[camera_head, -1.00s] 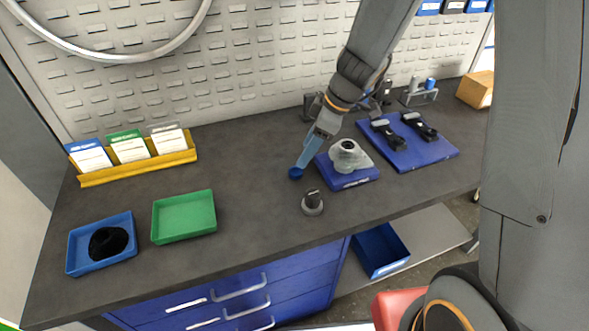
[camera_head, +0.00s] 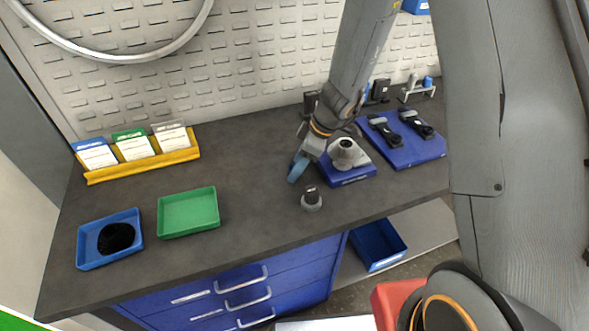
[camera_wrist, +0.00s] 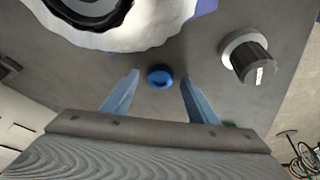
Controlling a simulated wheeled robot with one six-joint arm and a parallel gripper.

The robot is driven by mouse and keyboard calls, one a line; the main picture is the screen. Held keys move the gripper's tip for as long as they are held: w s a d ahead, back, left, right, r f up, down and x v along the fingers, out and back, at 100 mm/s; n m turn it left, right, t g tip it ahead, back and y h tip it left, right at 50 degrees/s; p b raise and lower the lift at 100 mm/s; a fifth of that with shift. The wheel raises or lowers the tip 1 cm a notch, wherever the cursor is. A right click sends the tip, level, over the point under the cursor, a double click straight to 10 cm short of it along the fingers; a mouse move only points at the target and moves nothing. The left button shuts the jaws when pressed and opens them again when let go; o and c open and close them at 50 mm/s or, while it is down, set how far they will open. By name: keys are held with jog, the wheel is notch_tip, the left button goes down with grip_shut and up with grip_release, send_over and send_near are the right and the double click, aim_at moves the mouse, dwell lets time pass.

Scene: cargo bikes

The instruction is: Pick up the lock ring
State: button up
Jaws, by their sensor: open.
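The lock ring looks to be the small round blue piece (camera_wrist: 159,77) with a dark centre, lying on the dark bench in the wrist view. My gripper (camera_wrist: 158,84) is open, and its two pale blue fingers appear on either side of the ring in that picture. I cannot tell how much height is left between the fingertips and the ring. In the head view my gripper (camera_head: 297,171) points down over the bench, left of the blue block. The ring is hidden there behind the fingers.
A grey metal part (camera_head: 344,151) on a blue block (camera_head: 350,177) stands close right of my gripper. A black-topped grey piece (camera_head: 311,198) stands in front. A green tray (camera_head: 188,224) and blue tray (camera_head: 83,256) lie left. Bench between is clear.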

jog(key=c, duration=1.1)
